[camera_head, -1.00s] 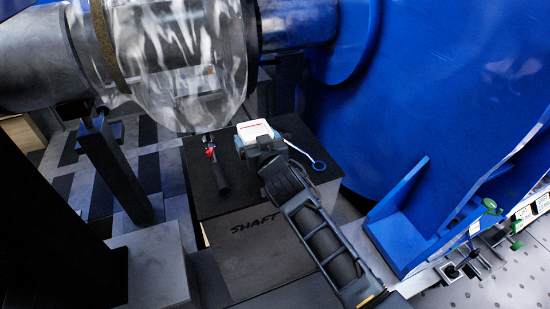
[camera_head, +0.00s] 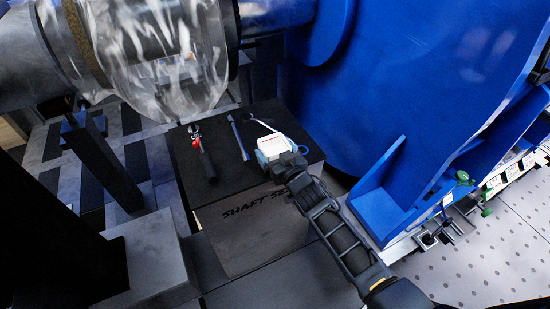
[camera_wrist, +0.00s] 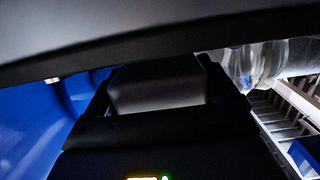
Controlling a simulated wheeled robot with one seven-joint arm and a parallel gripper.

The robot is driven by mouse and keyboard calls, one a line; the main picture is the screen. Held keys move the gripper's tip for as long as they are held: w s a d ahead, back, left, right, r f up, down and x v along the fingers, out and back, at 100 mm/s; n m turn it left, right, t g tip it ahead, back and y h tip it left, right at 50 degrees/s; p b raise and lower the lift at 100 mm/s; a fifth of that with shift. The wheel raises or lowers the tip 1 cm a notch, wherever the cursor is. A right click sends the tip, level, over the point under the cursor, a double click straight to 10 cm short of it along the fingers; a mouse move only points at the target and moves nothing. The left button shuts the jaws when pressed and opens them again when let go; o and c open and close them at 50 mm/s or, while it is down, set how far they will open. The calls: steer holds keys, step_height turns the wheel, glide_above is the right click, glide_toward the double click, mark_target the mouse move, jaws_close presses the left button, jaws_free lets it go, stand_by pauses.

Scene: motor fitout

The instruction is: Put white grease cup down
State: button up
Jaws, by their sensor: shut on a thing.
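The white grease cup (camera_head: 273,147), white with light blue sides, is at the tip of my gripper (camera_head: 282,160) in the head view. My gripper is shut on it, over the front right part of a dark box top marked "SHAFT" (camera_head: 222,182). A pale curved strip (camera_head: 264,125) runs from behind the cup; I cannot tell whether it belongs to it. I cannot tell whether the cup's base touches the top. In the wrist view my dark gripper body (camera_wrist: 160,125) fills the middle, and the cup cannot be made out.
A dark-handled tool with a red part (camera_head: 203,155) and a slim grey-blue bar (camera_head: 238,138) lie left of the cup. A big blue housing (camera_head: 400,70) stands behind and right. A shaft under clear wrap (camera_head: 160,60) hangs over the box's back left.

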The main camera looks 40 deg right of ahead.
steer(key=shift+f+b, duration=0.35)
steer(key=shift+f, duration=0.55)
steer(key=shift+f, duration=0.15)
steer(key=o, duration=0.8)
steer(key=shift+r, duration=0.2)
steer(key=shift+s+a, duration=0.15)
steer(key=shift+s, duration=0.2)
steer(key=v, duration=1.1)
steer(key=shift+s+a, duration=0.1)
